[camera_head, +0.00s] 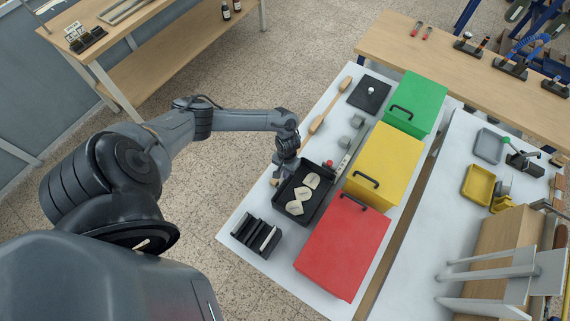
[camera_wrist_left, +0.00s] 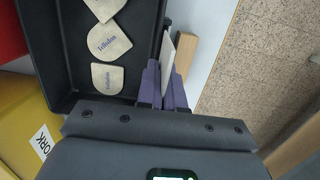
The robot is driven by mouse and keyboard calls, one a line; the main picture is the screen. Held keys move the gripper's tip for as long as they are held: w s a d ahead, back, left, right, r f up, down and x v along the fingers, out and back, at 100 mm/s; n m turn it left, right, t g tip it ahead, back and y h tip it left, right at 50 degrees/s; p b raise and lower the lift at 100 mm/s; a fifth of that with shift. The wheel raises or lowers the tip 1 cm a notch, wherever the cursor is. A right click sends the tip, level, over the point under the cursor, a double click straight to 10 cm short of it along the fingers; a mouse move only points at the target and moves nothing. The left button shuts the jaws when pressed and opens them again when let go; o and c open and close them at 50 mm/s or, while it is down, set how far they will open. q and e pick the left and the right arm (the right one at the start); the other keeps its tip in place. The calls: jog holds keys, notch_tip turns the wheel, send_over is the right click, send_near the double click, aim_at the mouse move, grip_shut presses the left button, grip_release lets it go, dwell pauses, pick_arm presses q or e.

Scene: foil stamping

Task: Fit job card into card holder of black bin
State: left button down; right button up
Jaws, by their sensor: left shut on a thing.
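The black bin (camera_head: 318,209) is an open tray on the white table, holding several pale pouch-shaped pieces. It also shows at the left of the left wrist view (camera_wrist_left: 84,83). My left gripper (camera_head: 281,170) is beside the bin's far-left side. In the left wrist view its purple fingers (camera_wrist_left: 165,88) are shut on a thin white card (camera_wrist_left: 168,55), apparently the job card. The card stands on edge close outside the bin wall. A small dark part on that wall (camera_wrist_left: 167,22) may be the card holder; I cannot tell whether the card is in it. My right gripper is not in view.
Red (camera_head: 343,246), yellow (camera_head: 385,166) and green (camera_head: 415,102) boxes stand right of the bin. A black slotted rack (camera_head: 257,237) stands at the front. A wooden block (camera_wrist_left: 186,53) lies just beyond the card. The table edge and floor are close by.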

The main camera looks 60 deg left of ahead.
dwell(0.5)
pick_arm(q)
jog(key=shift+p, duration=0.5)
dwell(0.3)
jog(key=shift+p, duration=0.35)
dwell(0.4)
jog(key=shift+f+b, duration=0.6)
jog(key=shift+f, duration=0.3)
jog(key=c, duration=1.2)
grip_release()
jog(key=r, duration=0.3)
jog(key=r+p, duration=0.1)
jog(key=r, duration=0.3)
jog(key=w+r, duration=0.1)
jog(key=r, duration=0.2)
jog(key=shift+a+r, duration=0.35)
jog(key=shift+a, duration=0.05)
